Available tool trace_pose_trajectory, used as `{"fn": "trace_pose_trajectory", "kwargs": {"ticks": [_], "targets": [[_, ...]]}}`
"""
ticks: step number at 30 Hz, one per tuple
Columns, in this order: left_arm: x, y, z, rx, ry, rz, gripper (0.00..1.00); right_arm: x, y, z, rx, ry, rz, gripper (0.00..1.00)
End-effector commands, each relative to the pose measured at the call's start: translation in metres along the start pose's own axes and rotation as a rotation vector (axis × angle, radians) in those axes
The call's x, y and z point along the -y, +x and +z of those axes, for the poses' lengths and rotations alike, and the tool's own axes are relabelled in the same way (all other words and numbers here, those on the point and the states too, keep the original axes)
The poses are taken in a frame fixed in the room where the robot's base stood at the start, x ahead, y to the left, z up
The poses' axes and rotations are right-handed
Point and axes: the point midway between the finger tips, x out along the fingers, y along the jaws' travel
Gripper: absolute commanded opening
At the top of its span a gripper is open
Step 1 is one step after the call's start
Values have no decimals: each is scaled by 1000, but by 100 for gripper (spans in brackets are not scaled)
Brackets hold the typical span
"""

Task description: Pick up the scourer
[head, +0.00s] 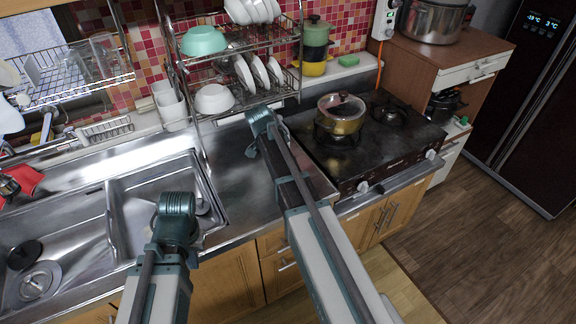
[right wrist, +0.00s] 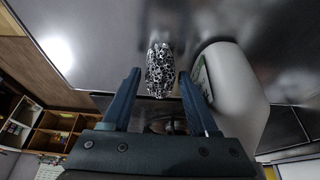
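The scourer (right wrist: 160,70) is a silver, curly metal pad on the shiny steel surface in the right wrist view. My right gripper (right wrist: 160,74) is open, with one finger on each side of the scourer and a visible gap on both sides. In the head view the scourer cannot be made out, and my right arm (head: 262,125) reaches over the steel counter, its fingers hidden. My left gripper (head: 178,222) is in front of the sink in the head view; its fingers cannot be made out.
A white rounded object (right wrist: 236,90) stands close to the right finger in the right wrist view. The sink (head: 60,240) is at left, the stove (head: 375,160) with a pot (head: 341,112) at right. A dish rack (head: 232,75) stands behind the counter (head: 232,180).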

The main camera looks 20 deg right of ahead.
Motion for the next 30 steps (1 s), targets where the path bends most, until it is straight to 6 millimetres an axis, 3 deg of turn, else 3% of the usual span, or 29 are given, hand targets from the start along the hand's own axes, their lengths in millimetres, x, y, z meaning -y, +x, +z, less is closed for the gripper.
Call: {"fn": "trace_pose_trajectory", "kwargs": {"ticks": [1,9,10,30], "targets": [[0,0,0,0,0,0,0,0,0,0,0,0,0,51],[0,0,0,0,0,0,0,0,0,0,0,0,0,2],[0,0,0,0,0,0,0,0,0,0,0,0,0,0],[0,-2,0,0,0,0,0,-1,1,-8,0,-2,-1,0]]}}
